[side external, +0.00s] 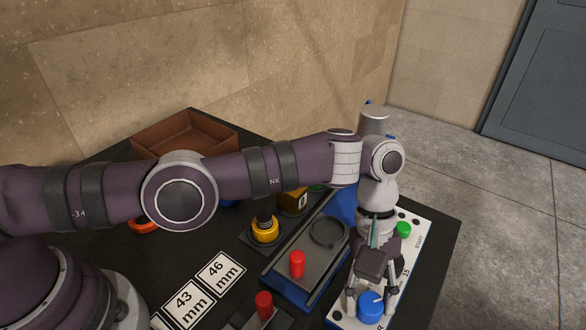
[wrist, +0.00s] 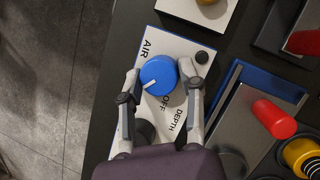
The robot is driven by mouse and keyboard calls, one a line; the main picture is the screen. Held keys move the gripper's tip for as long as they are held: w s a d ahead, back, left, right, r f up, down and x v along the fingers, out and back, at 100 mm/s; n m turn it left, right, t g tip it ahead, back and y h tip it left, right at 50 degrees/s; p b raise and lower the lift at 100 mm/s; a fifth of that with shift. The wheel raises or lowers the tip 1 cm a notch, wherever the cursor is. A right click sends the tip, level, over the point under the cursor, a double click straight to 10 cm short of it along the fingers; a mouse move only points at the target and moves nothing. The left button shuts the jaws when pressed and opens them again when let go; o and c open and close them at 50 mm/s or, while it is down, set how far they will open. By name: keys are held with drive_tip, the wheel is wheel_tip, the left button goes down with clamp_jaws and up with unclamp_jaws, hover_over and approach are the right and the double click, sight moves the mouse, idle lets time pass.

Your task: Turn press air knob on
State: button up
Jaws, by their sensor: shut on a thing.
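The blue air knob (wrist: 158,75) sits on a white control panel (wrist: 176,48) beside the printed word AIR. A white mark on the knob points toward the lower left in the wrist view, and OFF is printed just below the knob. My gripper (wrist: 160,72) has one finger on each side of the knob and is shut on it. In the side external view, the knob (side external: 370,308) is at the bottom right, with my gripper (side external: 370,296) pointing down over it. Part of the panel is hidden by my gripper.
A green button (side external: 403,229) is at the panel's far end. Left of the panel are a grey press plate with a red handle (side external: 297,263), a yellow-and-black part (side external: 265,228), and number cards (side external: 220,271). A brown tray (side external: 185,137) stands at the back.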

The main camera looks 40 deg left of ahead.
drive_tip(key=shift+r, duration=0.1)
drive_tip(key=o, duration=1.2)
drive_tip(key=shift+c, duration=0.2)
